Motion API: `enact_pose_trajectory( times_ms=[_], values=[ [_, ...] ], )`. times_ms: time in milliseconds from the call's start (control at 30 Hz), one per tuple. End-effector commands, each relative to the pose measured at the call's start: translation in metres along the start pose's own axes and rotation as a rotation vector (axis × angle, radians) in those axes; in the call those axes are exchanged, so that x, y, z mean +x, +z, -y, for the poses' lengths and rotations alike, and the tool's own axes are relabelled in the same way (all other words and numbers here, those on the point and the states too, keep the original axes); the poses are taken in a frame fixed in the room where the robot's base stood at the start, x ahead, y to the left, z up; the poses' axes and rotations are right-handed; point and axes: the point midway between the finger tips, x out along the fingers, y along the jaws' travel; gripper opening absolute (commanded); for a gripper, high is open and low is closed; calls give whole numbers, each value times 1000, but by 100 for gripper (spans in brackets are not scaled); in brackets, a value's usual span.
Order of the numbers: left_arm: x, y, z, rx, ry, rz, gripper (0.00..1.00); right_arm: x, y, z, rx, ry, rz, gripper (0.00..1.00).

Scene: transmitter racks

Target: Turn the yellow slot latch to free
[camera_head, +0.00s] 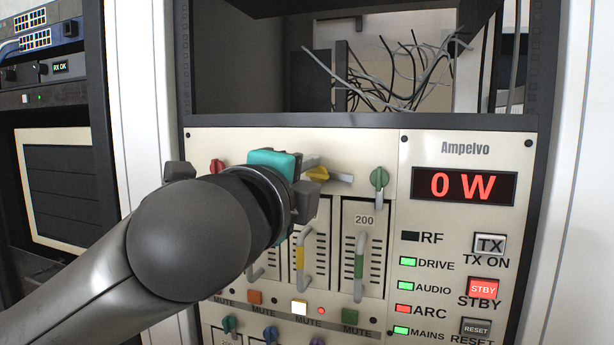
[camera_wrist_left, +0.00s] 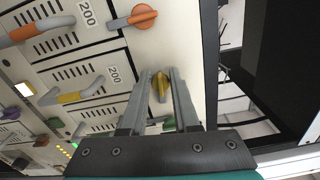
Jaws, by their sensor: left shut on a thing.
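The yellow slot latch (camera_head: 318,173) is on the cream panel above the slot with the yellow handle (camera_head: 300,262). It lies nearly sideways there, while the green latch (camera_head: 379,178) to its right stands upright. My left gripper (camera_head: 325,171) reaches it from the left and partly covers it. In the left wrist view the yellow latch (camera_wrist_left: 161,86) sits between the two grey fingers (camera_wrist_left: 162,75), which are shut on it. An orange latch (camera_wrist_left: 134,18) is beside it, set crosswise to the yellow one. My right gripper is not in view.
Slot handles, including a green-striped one (camera_head: 359,265), stick out below the latches. A display reading 0 W (camera_head: 464,186) and buttons are on the right. An open bay with loose cables (camera_head: 395,75) is above the panel. A red latch (camera_head: 217,166) shows on the left.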

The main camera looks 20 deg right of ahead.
Motion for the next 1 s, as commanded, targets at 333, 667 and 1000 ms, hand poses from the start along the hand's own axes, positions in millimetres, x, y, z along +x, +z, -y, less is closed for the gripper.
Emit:
enact_pose_trajectory(
  times_ms=[333, 667, 1000],
  values=[
    [0, 0, -1, -133, 0, 1, 0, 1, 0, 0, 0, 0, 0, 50],
    [0, 0, -1, -155, 0, 0, 0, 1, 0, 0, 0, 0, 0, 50],
    [0, 0, -1, -153, 0, 0, 44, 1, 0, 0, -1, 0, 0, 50]
  ],
)
